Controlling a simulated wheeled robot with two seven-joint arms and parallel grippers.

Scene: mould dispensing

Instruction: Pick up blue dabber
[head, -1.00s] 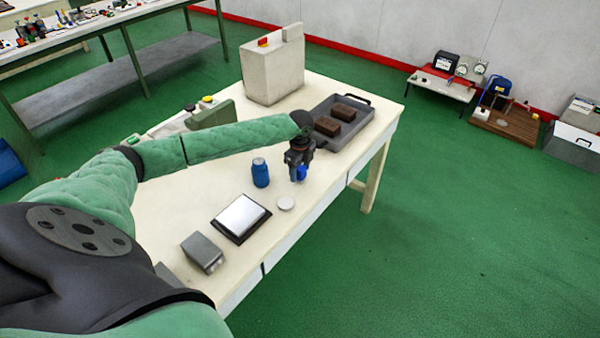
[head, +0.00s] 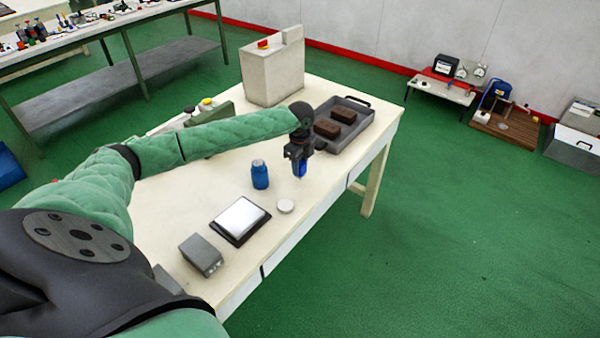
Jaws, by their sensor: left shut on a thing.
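A blue object, which looks like the blue dabber (head: 300,170), is between the fingers of my left gripper (head: 299,164). The gripper points down and is shut on it, near the table's right edge. The fingers hide part of the dabber. A blue bottle (head: 260,175) stands upright on the table to the left of the gripper, apart from it. A white round disc (head: 286,206) lies on the table just below the gripper in the picture. My right gripper is not in view.
The cream table (head: 180,215) also holds a grey tray (head: 362,128) with two brown blocks, a dark-edged pad with a light top (head: 240,217), a grey metal box (head: 201,255) and a large beige box (head: 272,72). Green floor lies open to the right.

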